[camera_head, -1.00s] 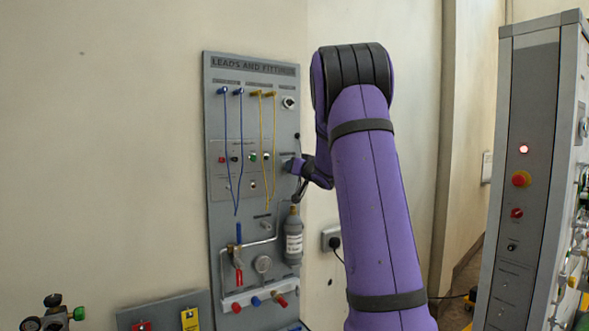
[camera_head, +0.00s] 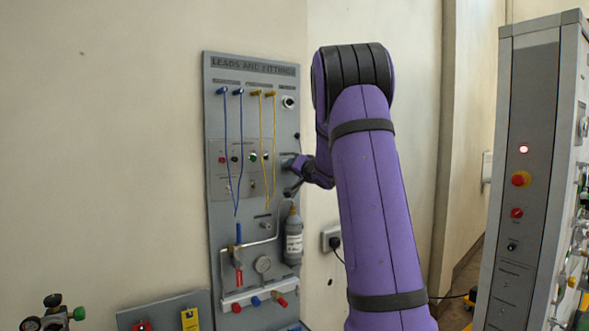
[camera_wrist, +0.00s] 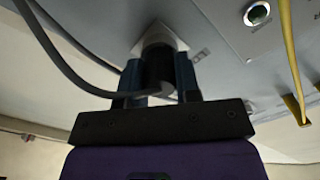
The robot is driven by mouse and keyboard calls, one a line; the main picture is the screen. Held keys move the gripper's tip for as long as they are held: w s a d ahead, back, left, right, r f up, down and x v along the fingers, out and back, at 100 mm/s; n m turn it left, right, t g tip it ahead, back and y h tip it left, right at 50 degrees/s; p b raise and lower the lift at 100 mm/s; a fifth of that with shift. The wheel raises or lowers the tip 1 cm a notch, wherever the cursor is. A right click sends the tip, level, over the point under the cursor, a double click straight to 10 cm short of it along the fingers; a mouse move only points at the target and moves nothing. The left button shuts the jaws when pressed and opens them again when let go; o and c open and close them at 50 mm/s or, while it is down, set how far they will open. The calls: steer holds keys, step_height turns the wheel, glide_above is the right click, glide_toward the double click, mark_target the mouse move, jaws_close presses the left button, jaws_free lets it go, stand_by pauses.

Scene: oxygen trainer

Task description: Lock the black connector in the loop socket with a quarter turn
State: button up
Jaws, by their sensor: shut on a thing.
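The black connector (camera_wrist: 158,72) sits between the two fingers of my gripper (camera_wrist: 158,80), which is shut on it. In the wrist view its front end meets a pale, angular loop socket (camera_wrist: 158,38) on the grey panel. I cannot tell whether it is locked. A dark cable (camera_wrist: 60,62) runs from the connector and curves up to the left. In the head view my gripper (camera_head: 292,166) is at the right edge of the panel, and the connector is too small to make out there.
The grey leads-and-fittings panel (camera_head: 215,120) carries hanging blue leads (camera_head: 239,150) and yellow leads (camera_head: 273,150) left of my gripper. A grey cylinder (camera_head: 293,240) hangs just below it. A grey cabinet (camera_head: 520,200) stands at the right.

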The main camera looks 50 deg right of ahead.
steer(key=shift+m, duration=1.3)
steer(key=shift+m, duration=1.7)
steer(key=m, duration=0.3)
steer(key=o, duration=0.9)
steer(key=shift+o, duration=0.2)
